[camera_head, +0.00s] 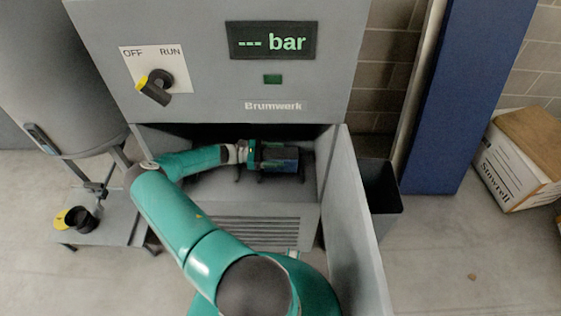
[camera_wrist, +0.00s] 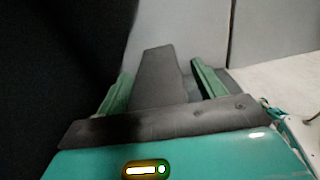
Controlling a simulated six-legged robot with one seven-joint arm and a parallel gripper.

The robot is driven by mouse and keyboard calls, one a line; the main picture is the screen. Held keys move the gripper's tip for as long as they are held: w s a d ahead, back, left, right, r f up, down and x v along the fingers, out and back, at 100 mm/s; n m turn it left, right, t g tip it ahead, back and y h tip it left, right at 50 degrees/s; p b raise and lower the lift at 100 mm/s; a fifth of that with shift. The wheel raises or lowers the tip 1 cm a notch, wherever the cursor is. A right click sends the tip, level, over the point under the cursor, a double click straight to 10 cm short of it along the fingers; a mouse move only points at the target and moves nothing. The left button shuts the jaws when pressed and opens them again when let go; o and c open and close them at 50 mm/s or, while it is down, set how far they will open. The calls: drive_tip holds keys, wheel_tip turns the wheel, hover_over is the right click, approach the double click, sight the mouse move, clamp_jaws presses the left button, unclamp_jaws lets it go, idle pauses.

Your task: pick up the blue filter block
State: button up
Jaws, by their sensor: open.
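My gripper (camera_head: 270,160) is inside the open lower bay of the grey cabinet, with my teal arm reaching in from the left. A dark block with bluish patches (camera_head: 284,154) shows at my gripper's end; it looks like the blue filter block, though the gripper's dark parts blend with it. In the wrist view my gripper (camera_wrist: 160,68) has its two green fingers apart. A dark grey, tapering block shape stands between them; I cannot tell whether it is the filter block or whether the fingers touch it.
The grey cabinet (camera_head: 215,75) has an OFF/RUN knob (camera_head: 155,87) and a "--- bar" display (camera_head: 272,41). Its open side panel (camera_head: 352,215) stands right of the bay. A dark bin (camera_head: 382,205), a blue post (camera_head: 462,100) and a carton (camera_head: 515,165) are further right. A grey tank (camera_head: 60,80) is left.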

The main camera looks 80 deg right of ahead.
drive_tip(key=shift+s, duration=0.1)
drive_tip(key=c, duration=1.1)
drive_tip(key=shift+r, duration=0.1)
